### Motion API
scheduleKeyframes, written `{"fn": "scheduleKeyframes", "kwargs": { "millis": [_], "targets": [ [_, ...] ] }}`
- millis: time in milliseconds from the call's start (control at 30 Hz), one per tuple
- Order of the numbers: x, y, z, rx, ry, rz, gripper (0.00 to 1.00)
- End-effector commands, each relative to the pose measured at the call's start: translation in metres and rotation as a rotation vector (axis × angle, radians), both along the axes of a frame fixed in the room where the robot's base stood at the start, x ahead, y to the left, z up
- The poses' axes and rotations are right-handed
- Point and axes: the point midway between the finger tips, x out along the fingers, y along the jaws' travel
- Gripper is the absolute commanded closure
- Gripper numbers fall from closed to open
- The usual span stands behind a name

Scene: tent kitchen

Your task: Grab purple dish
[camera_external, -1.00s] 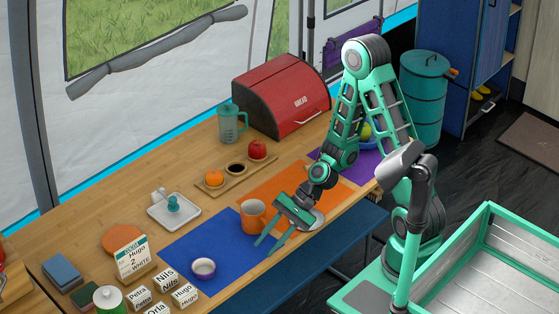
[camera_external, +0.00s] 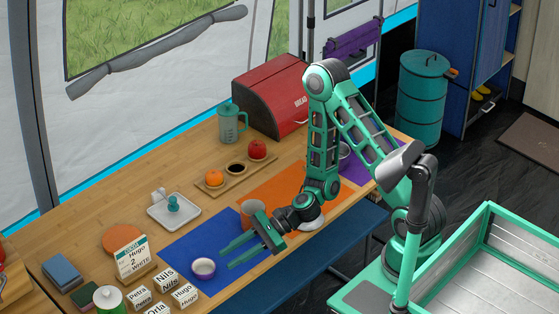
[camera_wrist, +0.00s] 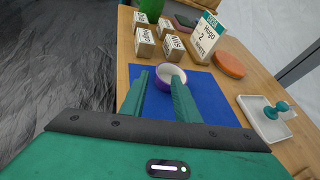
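The purple dish (camera_external: 203,268) is a small round bowl, purple outside and white inside. It stands upright on the blue mat (camera_external: 190,243) near the table's front edge. My gripper (camera_external: 236,252) is open and empty above the blue mat, to the right of the dish. In the wrist view the dish (camera_wrist: 171,76) sits just beyond the fingertips, between them.
Several name blocks (camera_external: 166,278) and a white sign (camera_external: 133,257) stand left of the dish. A white tray (camera_external: 172,212) lies behind the mat. The blue mat around the dish is clear.

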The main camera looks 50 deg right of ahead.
Motion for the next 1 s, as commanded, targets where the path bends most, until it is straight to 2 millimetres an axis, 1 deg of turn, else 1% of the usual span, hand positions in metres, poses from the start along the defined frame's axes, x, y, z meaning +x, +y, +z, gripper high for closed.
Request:
{"fn": "scheduleKeyframes", "kwargs": {
  "millis": [33, 100, 367, 633, 767, 967, 1000],
  "targets": [
    [0.002, 0.008, -0.003, 0.001, 0.000, 0.003, 0.72],
    [0.005, 0.014, -0.006, 0.000, -0.002, 0.003, 0.72],
    [0.009, 0.028, -0.013, 0.000, -0.001, 0.003, 0.72],
    [0.019, 0.059, -0.029, 0.000, -0.002, 0.003, 0.72],
    [0.021, 0.065, -0.032, 0.000, -0.002, 0.002, 0.72],
    [0.022, 0.065, -0.032, 0.000, -0.001, 0.000, 0.72],
    [0.022, 0.065, -0.032, 0.000, -0.001, 0.000, 0.76]
  ]
}}
